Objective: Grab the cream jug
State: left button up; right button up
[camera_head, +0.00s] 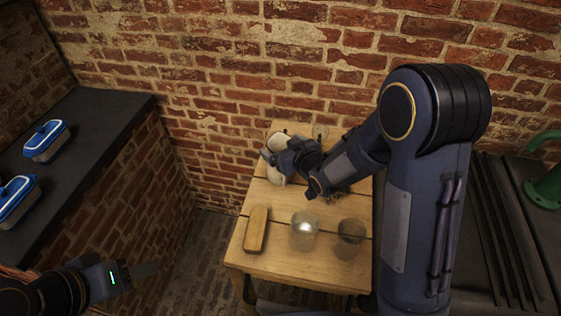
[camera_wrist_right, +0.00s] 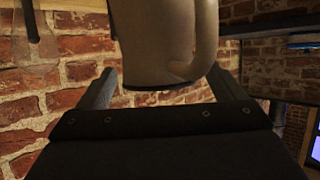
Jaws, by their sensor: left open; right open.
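The cream jug (camera_head: 277,176) stands at the back left of the small wooden table, partly hidden by my right gripper (camera_head: 272,157). In the right wrist view the jug (camera_wrist_right: 160,45) fills the top middle, with its handle at its right side and its top cut off. The open fingers of my right gripper (camera_wrist_right: 165,90) show on either side of the jug's lower body, with gaps visible; contact cannot be made out. My left gripper (camera_head: 138,273) is open and empty at the lower left, well away from the table.
The wooden table (camera_head: 285,271) also holds a wooden block (camera_head: 256,229), a clear glass jar (camera_head: 304,230) and a darker round jar (camera_head: 351,231). Blue-lidded containers (camera_head: 46,140) sit on the dark counter (camera_head: 100,112) at left. A brick wall (camera_head: 230,70) stands close behind the table.

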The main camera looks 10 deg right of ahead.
jog(key=shift+w+a+f, duration=0.1)
jog(key=shift+w+f, duration=0.05)
jog(key=shift+w, duration=0.3)
jog(key=c, duration=1.7)
